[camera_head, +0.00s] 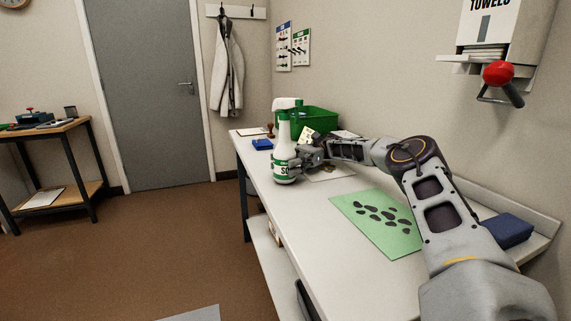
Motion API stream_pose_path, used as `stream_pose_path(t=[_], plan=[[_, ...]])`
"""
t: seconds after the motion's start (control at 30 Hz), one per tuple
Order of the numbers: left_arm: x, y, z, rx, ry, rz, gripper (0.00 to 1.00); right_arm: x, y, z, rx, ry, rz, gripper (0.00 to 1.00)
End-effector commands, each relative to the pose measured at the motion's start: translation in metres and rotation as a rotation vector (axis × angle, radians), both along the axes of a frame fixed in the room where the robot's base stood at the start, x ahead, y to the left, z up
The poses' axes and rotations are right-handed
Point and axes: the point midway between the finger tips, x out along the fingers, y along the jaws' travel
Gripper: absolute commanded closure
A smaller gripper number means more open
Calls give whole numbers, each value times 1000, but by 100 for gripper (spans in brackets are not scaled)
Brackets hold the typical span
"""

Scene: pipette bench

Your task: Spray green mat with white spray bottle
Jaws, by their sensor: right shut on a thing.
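The white spray bottle (283,160) has a green and white spray head and a green label. It stands upright over the far part of the bench; I cannot tell whether its base touches the top. My right gripper (294,163) is shut on the bottle from its right side, and the fingers partly hide its body. The green mat (351,209) lies flat on the bench, nearer than the bottle and to its right. Several dark spots lie on it. My right arm covers the mat's right side. My left gripper is not in view.
A green basket (320,121) stands behind the bottle, with a blue item (262,144) to its left. A towel dispenser (487,28) hangs above. The bench's near left part is clear.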

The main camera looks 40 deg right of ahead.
Motion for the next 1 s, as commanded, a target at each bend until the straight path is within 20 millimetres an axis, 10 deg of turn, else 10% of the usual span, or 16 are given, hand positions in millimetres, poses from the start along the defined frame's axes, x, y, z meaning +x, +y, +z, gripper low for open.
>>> stream_pose_path(t=[0.9,0.93,1.0], plan=[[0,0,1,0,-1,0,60,0,0,-5,1,-2,1,90],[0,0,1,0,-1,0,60,0,0,-5,1,-2,1,37],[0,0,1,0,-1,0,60,0,0,-5,1,-2,1,28]])
